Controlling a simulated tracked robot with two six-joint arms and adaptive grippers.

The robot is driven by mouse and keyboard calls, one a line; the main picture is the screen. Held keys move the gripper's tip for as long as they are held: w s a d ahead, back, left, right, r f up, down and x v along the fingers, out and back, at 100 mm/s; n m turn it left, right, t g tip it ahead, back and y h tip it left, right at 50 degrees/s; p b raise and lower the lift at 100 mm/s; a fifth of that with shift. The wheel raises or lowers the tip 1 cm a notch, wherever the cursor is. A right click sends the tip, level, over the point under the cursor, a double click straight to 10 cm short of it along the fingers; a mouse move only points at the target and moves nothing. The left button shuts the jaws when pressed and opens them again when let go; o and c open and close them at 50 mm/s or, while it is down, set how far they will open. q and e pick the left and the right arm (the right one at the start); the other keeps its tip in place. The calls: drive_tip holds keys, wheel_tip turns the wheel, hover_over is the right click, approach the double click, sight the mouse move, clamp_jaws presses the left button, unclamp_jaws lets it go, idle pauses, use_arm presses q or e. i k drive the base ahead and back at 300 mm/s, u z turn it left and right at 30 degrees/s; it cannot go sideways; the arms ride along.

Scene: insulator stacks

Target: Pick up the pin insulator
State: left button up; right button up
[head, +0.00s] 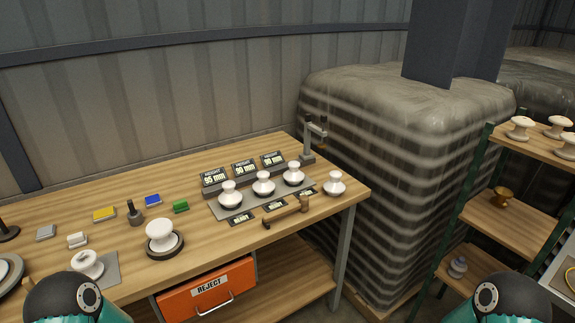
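Several white insulators stand in view, and I cannot tell which one is the pin insulator. Three stand in a row on a grey board (222,212): left (230,193), middle (263,183) and right (294,174). Another white insulator (334,183) stands on the bench right of the board. A bigger one (160,234) sits on a dark round base further left. One more (88,262) is on a grey mat at the lower left. A small greyish ribbed piece (457,266) sits on the low shelf at right. Neither gripper shows; only parts of my arms appear at the bottom corners.
The wooden bench (215,250) carries height signs (243,169), a hammer (287,212), a clamp-like stand (311,139) and small coloured blocks (104,213). An orange REJECT drawer (206,291) is below. A wrapped pallet (385,150) separates the bench from a shelf rack (508,220).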

sight(264, 187)
drive_tip(key=u, duration=0.15)
drive_tip(key=i, duration=0.9)
drive_tip(key=z, duration=0.05)
